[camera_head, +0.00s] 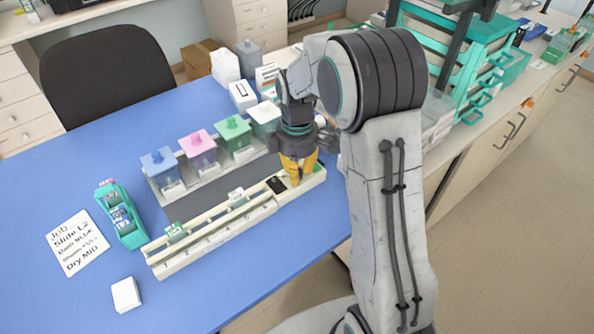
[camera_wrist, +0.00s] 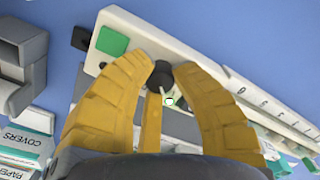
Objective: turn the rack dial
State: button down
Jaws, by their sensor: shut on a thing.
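The rack (camera_head: 212,232) is a long cream bar with a marked scale on the blue table. It also shows in the wrist view (camera_wrist: 215,72). The dial (camera_wrist: 160,76) is a small dark knob near the rack's right end, beside a green square (camera_wrist: 112,42). My gripper (camera_head: 296,178) points down over that end. In the wrist view, its yellow fingers (camera_wrist: 163,68) are shut on the dial, one on each side. The fingers hide the dial in the head view. A white slide carrier (camera_head: 236,195) and a green-marked one (camera_head: 175,232) sit along the rack.
Stain jars with blue (camera_head: 158,160), pink (camera_head: 197,142) and green (camera_head: 232,128) lids stand behind the rack. A teal slide holder (camera_head: 122,215), a job card (camera_head: 79,244) and a white block (camera_head: 126,295) lie left.

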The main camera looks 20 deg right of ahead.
jog(key=shift+s+f+n, duration=0.1)
jog(key=shift+n, duration=0.5)
jog(key=c, duration=1.3)
grip_release()
notch_tip(320, 180, up, 12)
jog(key=shift+r, duration=0.1)
